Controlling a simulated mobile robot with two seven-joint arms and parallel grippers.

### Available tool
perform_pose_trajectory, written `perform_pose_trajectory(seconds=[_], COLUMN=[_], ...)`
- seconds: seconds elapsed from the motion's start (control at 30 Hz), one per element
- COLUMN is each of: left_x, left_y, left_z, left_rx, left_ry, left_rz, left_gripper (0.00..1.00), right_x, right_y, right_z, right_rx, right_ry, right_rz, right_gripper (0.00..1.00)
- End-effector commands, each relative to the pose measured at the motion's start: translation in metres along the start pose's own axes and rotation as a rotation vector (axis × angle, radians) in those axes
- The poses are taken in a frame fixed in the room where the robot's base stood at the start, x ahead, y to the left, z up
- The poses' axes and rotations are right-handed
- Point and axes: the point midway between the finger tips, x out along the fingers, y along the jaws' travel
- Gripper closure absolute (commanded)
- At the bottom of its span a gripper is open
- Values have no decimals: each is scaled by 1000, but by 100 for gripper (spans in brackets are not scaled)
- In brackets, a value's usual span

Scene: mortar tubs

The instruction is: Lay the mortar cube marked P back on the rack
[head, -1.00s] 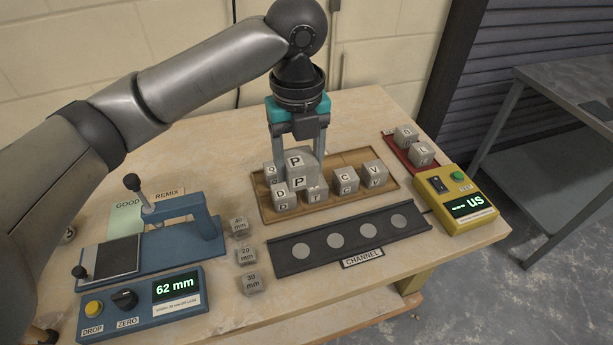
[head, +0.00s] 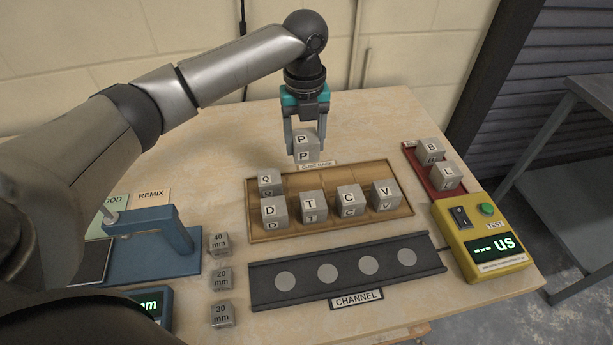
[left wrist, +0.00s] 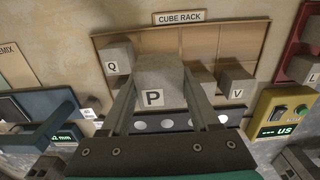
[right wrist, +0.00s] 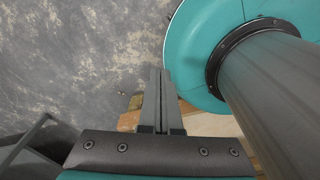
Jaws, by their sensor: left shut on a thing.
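The grey mortar cube marked P (head: 303,150) is in my left gripper (head: 305,150), one finger on each side. In the head view it shows by the rear edge of the wooden cube rack (head: 312,182), near the CUBE RACK label; its height is hard to tell. The rack holds cube Q (head: 268,183) at the back left and D (head: 274,210), T (head: 313,207), C (head: 348,200) and V (head: 385,195) in front. The back row right of Q looks empty. The left wrist view shows cube P (left wrist: 155,82) over the rack (left wrist: 195,42). My right gripper (right wrist: 161,72) looks shut and empty.
A black channel (head: 347,270) lies in front of the rack. A yellow tester (head: 483,240) and a red tray (head: 448,190) with cubes B and L stand right. Several small mm blocks (head: 221,280) and a blue gauge (head: 150,245) are left.

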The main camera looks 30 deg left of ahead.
Motion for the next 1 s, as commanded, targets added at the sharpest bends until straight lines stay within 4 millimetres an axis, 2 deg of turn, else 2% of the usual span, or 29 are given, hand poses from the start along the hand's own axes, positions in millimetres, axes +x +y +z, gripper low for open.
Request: perform_pose_trajectory(seconds=[0.03,0.1,0.37,0.6,0.73,1.0], left_x=[14,26,50,91,99,99], left_y=[0,0,-1,-1,-1,-1], left_z=[0,0,0,0,0,0], left_rx=[1,1,2,1,2,2], left_ry=[1,0,-1,-1,-2,-2], left_rz=[1,-1,-1,-1,-2,-2], left_gripper=[100,100,100,100,100,100], right_x=[4,6,10,20,21,20], right_y=[0,0,1,1,1,1], right_z=[-1,-3,-11,-11,-11,-11], right_rx=[0,0,0,-1,-1,-1], right_ry=[2,4,18,20,20,20], right_rz=[0,1,2,2,2,2], right_gripper=[100,100,100,100,100,100])
